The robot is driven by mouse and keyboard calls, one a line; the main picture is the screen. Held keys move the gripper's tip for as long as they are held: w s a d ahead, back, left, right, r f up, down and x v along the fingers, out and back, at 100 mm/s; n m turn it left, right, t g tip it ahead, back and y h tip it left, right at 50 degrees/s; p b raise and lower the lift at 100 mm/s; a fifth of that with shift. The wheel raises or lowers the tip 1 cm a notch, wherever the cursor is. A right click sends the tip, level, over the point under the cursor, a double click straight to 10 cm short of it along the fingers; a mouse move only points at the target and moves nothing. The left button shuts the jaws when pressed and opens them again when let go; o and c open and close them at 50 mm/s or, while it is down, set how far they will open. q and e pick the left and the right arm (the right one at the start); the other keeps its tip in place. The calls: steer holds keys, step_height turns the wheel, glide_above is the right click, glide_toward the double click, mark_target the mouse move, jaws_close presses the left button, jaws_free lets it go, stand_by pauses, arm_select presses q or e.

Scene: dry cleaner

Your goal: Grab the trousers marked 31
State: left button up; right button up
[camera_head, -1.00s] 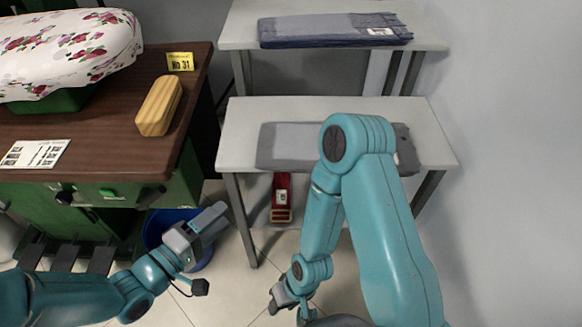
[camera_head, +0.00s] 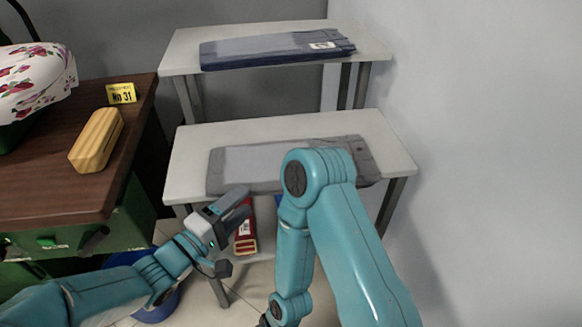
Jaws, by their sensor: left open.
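Dark blue folded trousers (camera_head: 270,50) lie on the back table, with a white tag (camera_head: 322,45) too small to read. Grey folded trousers (camera_head: 245,165) lie on the front table, their right part hidden behind my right arm; I see no readable tag on them. A yellow ticket reading No 31 (camera_head: 122,93) stands on the brown counter. My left gripper (camera_head: 242,202) is open and empty, in front of the grey trousers at the front table's near edge. My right gripper (camera_head: 265,319) is mostly cut off at the bottom edge.
The brown counter (camera_head: 50,200) on the left holds a yellow wooden block (camera_head: 97,140) and a flowered cloth item (camera_head: 30,85). A red object (camera_head: 245,240) is under the front table (camera_head: 190,145). A wall (camera_head: 480,150) closes the right side.

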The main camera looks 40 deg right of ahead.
arm_select(q)
steer(key=shift+w+d+f, duration=0.1)
steer(key=shift+w+d, duration=0.05)
steer(key=shift+d, duration=0.5)
steer(key=shift+w+d+f, duration=0.1)
steer(key=shift+d, duration=0.5)
steer(key=shift+d+r, duration=0.15)
arm_select(e)
steer(key=shift+a+f, duration=0.1)
steer(key=shift+f, duration=0.35)
arm_select(q)
jaws_close()
